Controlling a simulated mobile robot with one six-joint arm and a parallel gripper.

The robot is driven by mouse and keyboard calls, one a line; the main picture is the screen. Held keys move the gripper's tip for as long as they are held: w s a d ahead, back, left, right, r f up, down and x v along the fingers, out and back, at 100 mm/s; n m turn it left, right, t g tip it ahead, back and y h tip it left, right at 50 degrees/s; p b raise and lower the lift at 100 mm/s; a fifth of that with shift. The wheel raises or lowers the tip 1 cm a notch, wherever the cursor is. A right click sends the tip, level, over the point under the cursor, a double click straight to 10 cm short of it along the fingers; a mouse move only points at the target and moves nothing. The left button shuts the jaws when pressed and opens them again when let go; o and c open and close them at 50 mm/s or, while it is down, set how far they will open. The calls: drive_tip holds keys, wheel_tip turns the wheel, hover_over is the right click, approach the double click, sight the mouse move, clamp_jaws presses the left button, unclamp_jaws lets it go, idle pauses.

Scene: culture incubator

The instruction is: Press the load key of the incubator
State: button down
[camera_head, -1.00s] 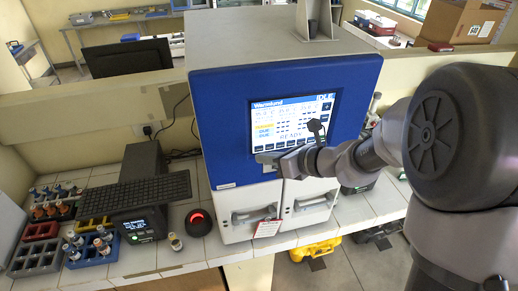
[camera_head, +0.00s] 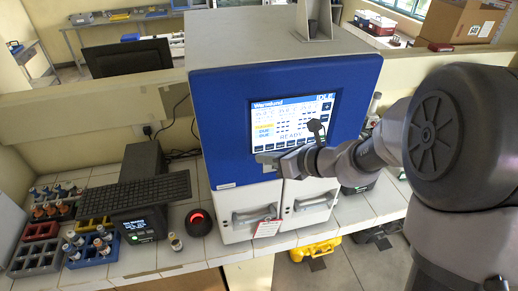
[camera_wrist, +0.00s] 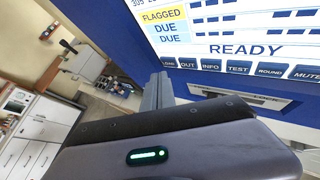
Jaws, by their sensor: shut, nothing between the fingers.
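The incubator (camera_head: 222,110) is a grey and white cabinet with a blue front and a lit touch screen (camera_head: 293,120). The screen reads IDLE at the top and READY near the bottom. In the wrist view a row of dark keys runs under READY, and the load key (camera_wrist: 168,64) is at its left end. My gripper (camera_head: 263,159) is shut and empty at the screen's lower left corner. In the wrist view its fingertips (camera_wrist: 160,77) are just below the load key. I cannot tell whether they touch the panel.
A slot marked LOCK (camera_wrist: 265,99) is below the screen. A red-lit round button (camera_head: 198,220), a small display unit (camera_head: 140,228), a keyboard (camera_head: 125,197) and vial racks (camera_head: 38,256) stand on the bench at left. A red-and-white tag (camera_head: 267,228) hangs in front of the lower doors.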

idle(0.3)
drive_tip(key=shift+w+a, duration=0.15)
drive_tip(key=shift+w, duration=0.25)
drive_tip(key=shift+w, duration=0.3)
idle(0.4)
idle(0.4)
drive_tip(key=shift+s, duration=0.75)
drive_tip(key=shift+b, duration=0.3)
drive_tip(key=shift+s+d+b, duration=0.15)
drive_tip(key=shift+s+d, duration=0.15)
drive_tip(key=shift+s, duration=0.5)
drive_tip(key=shift+s+d+b, duration=0.15)
drive_tip(key=shift+s+d, duration=0.1)
drive_tip(key=shift+s, duration=0.55)
drive_tip(key=shift+s+d+b, duration=0.15)
drive_tip(key=shift+s+d, duration=0.15)
drive_tip(key=shift+s, duration=0.5)
